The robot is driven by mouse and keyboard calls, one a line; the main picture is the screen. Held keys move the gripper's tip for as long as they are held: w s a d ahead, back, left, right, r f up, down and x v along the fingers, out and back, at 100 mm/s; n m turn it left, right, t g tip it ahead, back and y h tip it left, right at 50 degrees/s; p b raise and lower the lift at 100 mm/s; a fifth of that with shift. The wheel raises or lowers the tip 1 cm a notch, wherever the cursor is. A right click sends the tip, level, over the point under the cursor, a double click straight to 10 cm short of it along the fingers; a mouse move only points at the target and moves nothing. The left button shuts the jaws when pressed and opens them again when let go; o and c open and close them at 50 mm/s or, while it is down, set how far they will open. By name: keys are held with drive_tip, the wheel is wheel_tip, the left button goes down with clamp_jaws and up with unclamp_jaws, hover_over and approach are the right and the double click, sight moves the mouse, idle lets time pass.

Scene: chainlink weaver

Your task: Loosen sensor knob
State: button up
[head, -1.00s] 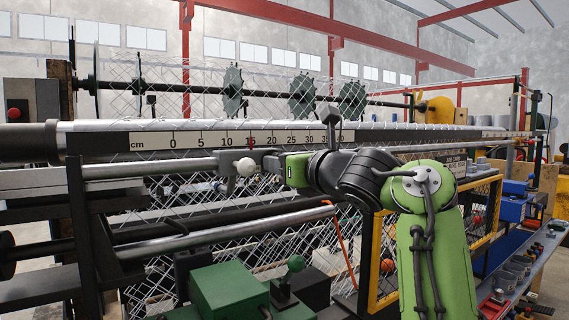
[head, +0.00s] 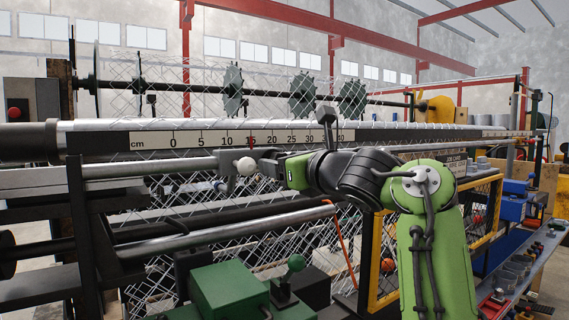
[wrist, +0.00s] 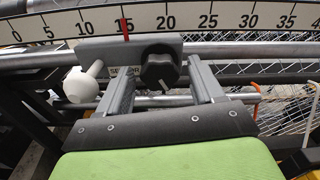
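The sensor knob (wrist: 159,72) is black and ridged with a white pointer line. It sits on a grey sensor block (wrist: 100,50) under the ruler, with a partly hidden label beside it. My gripper (wrist: 161,78) is open, with one finger on each side of the knob and a visible gap on both sides. In the head view my gripper (head: 268,164) is at the block (head: 228,164), and the knob is hidden behind it. A white ball handle (wrist: 82,85) sticks out left of the knob; it also shows in the head view (head: 246,166).
The ruler (head: 215,138) runs above the block, with a red pointer (wrist: 125,28) near 15. Steel rods (head: 220,228) and chain-link mesh lie below and behind. A green lever knob (head: 296,263) and green box (head: 228,290) stand in front.

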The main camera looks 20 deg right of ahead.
drive_tip(key=b+v, duration=0.3)
drive_tip(key=v, duration=1.2)
drive_tip(key=shift+s, duration=0.35)
drive_tip(key=shift+d+r, duration=0.1)
